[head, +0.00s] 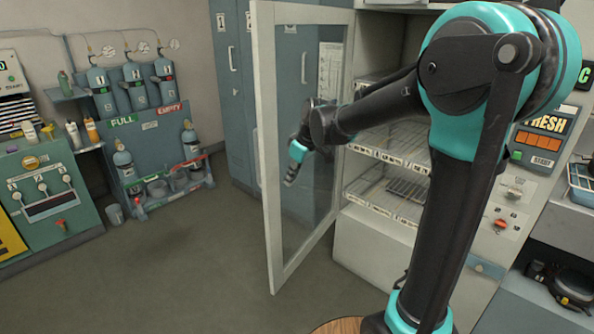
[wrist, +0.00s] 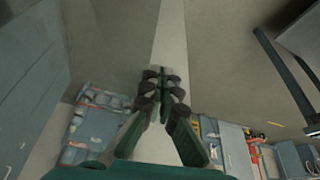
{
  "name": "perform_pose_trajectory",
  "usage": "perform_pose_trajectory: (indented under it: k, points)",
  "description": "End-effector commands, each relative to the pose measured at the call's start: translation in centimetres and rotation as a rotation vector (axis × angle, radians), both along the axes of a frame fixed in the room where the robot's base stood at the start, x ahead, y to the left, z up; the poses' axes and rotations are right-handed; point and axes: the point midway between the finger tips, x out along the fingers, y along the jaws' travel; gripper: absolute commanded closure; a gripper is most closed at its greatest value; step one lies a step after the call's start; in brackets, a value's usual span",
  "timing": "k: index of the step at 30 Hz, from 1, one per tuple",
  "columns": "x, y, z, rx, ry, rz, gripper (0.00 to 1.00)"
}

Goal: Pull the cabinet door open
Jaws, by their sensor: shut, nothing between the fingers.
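The cabinet door (head: 263,150) is a glass pane in a pale frame. It stands wide open, swung out from the cabinet (head: 375,250), with its free edge toward me. My gripper (head: 291,180) is in front of the glass, on the door's inner side, pointing down and left toward the free edge. In the wrist view my gripper (wrist: 162,78) has its fingers together with nothing between them. A pale strip (wrist: 170,35), apparently the door frame, runs behind the fingertips. I cannot tell whether they touch it. The door's handle is mostly hidden behind the frame.
Wire shelves (head: 385,180) show inside the open cabinet. A control panel (head: 540,140) is at right. Blue lockers (head: 235,100) stand behind the door. A gas cylinder rack (head: 160,160) and a green machine (head: 50,200) are at left. The floor (head: 190,260) left of the door is clear.

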Motion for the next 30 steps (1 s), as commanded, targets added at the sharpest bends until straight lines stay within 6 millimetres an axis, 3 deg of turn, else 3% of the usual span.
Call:
perform_pose_trajectory:
  k: [6,22,26,30]
  points:
    - [1.3,2.1,0.1,0.0,0.0,0.001,1.0]
    - [1.9,3.0,0.1,-0.001,0.001,-0.006,1.0]
    - [3.2,5.0,0.1,-0.003,0.002,-0.043,1.0]
    - [5.3,8.4,0.1,-0.003,0.001,-0.105,1.0]
